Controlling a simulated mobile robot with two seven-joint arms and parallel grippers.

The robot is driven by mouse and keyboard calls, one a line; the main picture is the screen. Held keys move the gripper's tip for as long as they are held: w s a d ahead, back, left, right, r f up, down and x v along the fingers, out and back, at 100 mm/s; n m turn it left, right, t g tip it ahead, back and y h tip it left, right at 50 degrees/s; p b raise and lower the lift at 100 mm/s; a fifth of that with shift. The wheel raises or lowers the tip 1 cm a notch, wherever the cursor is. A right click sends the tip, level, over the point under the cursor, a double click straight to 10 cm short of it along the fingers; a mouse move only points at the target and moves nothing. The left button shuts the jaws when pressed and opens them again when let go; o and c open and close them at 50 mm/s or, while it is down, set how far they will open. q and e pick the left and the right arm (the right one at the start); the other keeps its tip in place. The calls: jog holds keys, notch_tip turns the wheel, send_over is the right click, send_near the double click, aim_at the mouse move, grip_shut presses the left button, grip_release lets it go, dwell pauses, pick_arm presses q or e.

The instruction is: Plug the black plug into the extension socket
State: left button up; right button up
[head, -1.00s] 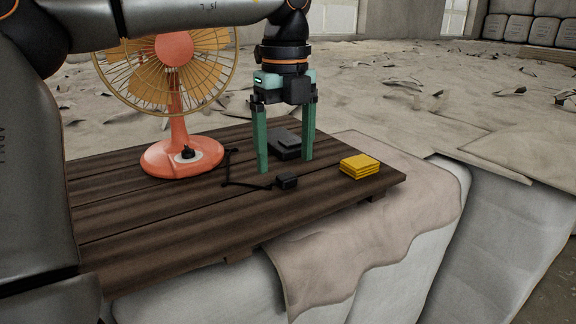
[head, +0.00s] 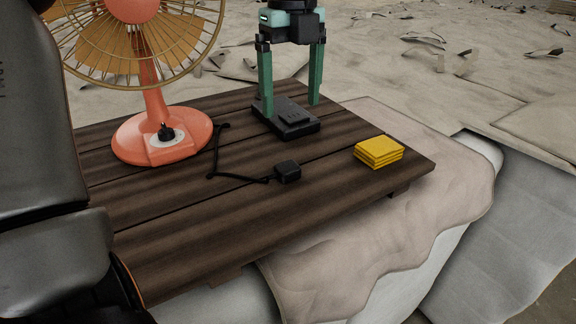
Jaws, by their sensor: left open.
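The black plug (head: 288,172) lies on the wooden table, with its dark cord running left toward the fan. The extension socket (head: 294,124) is a flat black block lying behind the plug. My left gripper (head: 291,108) has green fingers that are open and apart, pointing down at the socket. The left finger overlaps the socket's left side in the picture and the right finger is past its far right side. I cannot tell whether they touch it. Nothing shows between the fingers. My right gripper is not in view.
An orange fan (head: 165,135) stands on the left of the wooden table (head: 190,215). A yellow folded stack (head: 378,152) lies near the right edge. The front of the table is bare. Cloth-draped blocks (head: 390,235) stand below, with rubble-strewn ground behind.

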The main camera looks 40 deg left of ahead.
pick_arm(q)
jog(key=shift+f, duration=0.1)
send_over(287, 165)
jog(key=f, duration=0.7)
jog(key=shift+w+d, duration=0.2)
jog(key=shift+d, duration=0.05)
jog(key=shift+f, duration=0.1)
jog(key=f, duration=0.2)
jog(key=f+p, duration=0.1)
jog(key=f, duration=0.1)
jog(key=shift+s+a+f, duration=0.1)
jog(key=shift+s+a, duration=0.1)
jog(key=shift+a, duration=0.05)
jog(key=shift+f, duration=0.45)
jog(key=shift+c, duration=0.3)
